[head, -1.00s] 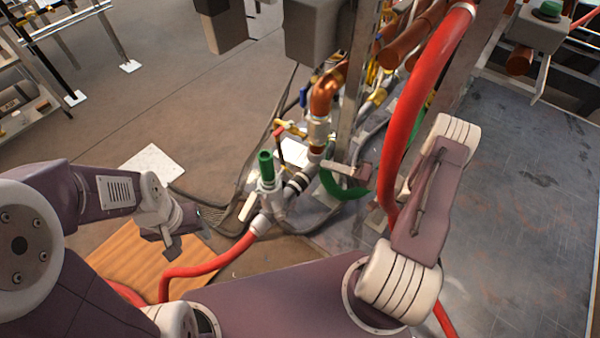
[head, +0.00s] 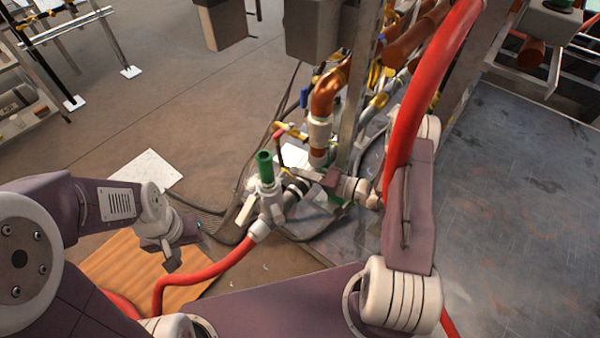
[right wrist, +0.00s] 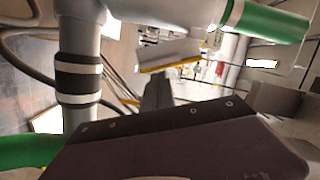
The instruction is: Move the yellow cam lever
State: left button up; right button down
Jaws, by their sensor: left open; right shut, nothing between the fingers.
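A small yellow lever (head: 292,131) with a red part beside it sits on the pipework left of the copper elbow in the head view. A yellow bar in the right wrist view (right wrist: 170,67) lies just beyond the fingertips; I cannot tell whether it is the same lever. My right gripper (head: 303,172) is shut and empty, pointing left, close to the green-topped valve and below the yellow lever. Its shut fingers show in the right wrist view (right wrist: 156,90), apparently short of the yellow bar. My left gripper (head: 170,262) is open and empty, low at the left.
The green-topped valve (head: 265,168) stands upright beside my right gripper, with a red hose (head: 205,272) running from it. A copper elbow (head: 327,92) and metal post (head: 354,90) crowd the space behind.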

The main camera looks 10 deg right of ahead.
aim_at(293, 181)
jog(key=shift+s+f+m, duration=0.1)
jog(key=shift+f+m, duration=0.2)
jog(key=f+m, duration=0.1)
jog(key=a+f+m+b, duration=0.1)
jog(key=shift+s+m+y, duration=0.3)
jog(key=shift+s+y, duration=0.1)
jog(key=shift+s+a+f+m, duration=0.2)
jog(key=shift+a+m, duration=0.15)
jog(key=shift+m, duration=0.45)
pick_arm(q)
jog(key=shift+f, duration=0.5)
pick_arm(e)
jog(key=shift+t+y, duration=0.3)
jog(key=w+d+b, duration=0.1)
jog(key=w+d, duration=0.1)
jog(key=d, duration=0.1)
jog(key=shift+w, duration=0.1)
pick_arm(q)
jog(key=r+p, duration=0.1)
jog(key=w+r+p, duration=0.1)
jog(key=p, duration=0.1)
jog(key=shift+d+r, duration=0.15)
jog(key=shift+d, duration=0.05)
pick_arm(e)
jog(key=v, duration=1)
jog(key=shift+r, duration=0.15)
